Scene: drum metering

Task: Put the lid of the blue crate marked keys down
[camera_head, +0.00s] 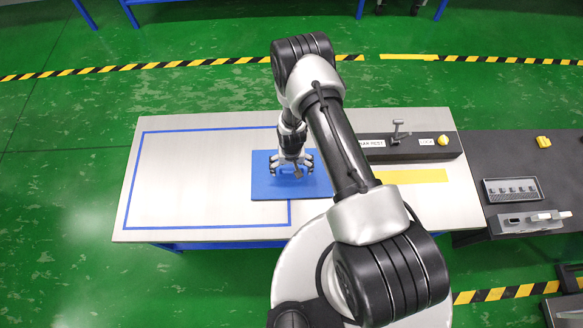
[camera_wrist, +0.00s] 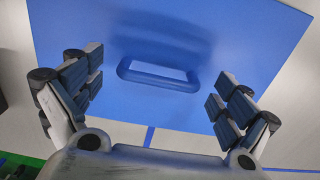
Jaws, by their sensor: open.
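A flat blue panel (camera_head: 265,190) lies on the bench below my gripper (camera_head: 291,170). In the wrist view the blue panel (camera_wrist: 170,30) fills most of the picture and carries a blue loop handle (camera_wrist: 158,73). No "keys" marking is readable, and I cannot tell how deep the crate under the panel is. I cannot tell whether the fingers touch the panel.
The pale bench (camera_head: 190,180) has a blue outlined area, clear at the left. A black labelled strip (camera_head: 410,146) with a lever (camera_head: 400,130) and yellow knob (camera_head: 443,140) runs along the back right. A dark table (camera_head: 495,155) with trays adjoins on the right.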

